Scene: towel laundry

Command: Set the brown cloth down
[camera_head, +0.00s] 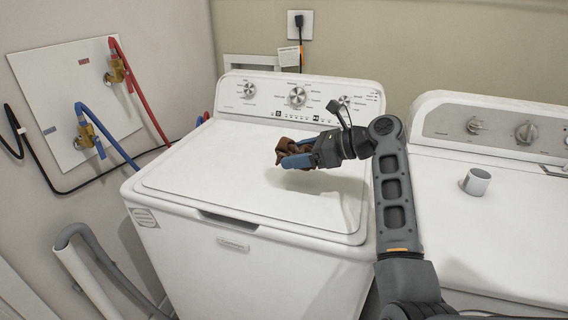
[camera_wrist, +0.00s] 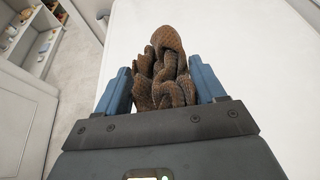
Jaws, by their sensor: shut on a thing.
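The brown cloth (camera_head: 287,150) is bunched up between the blue fingers of my gripper (camera_head: 297,161). In the head view it is above the closed lid of the left white washer (camera_head: 190,180), with a shadow on the lid beneath the arm. In the wrist view the crumpled cloth (camera_wrist: 167,75) fills the space between the two fingers of my gripper (camera_wrist: 165,90) and sticks out past their tips. The cloth's lower side is hidden, so I cannot tell whether any of it touches the lid.
The washer's control panel (camera_head: 300,97) rises behind the lid. Red and blue hoses (camera_head: 105,125) run along the left wall. Most of the lid is clear.

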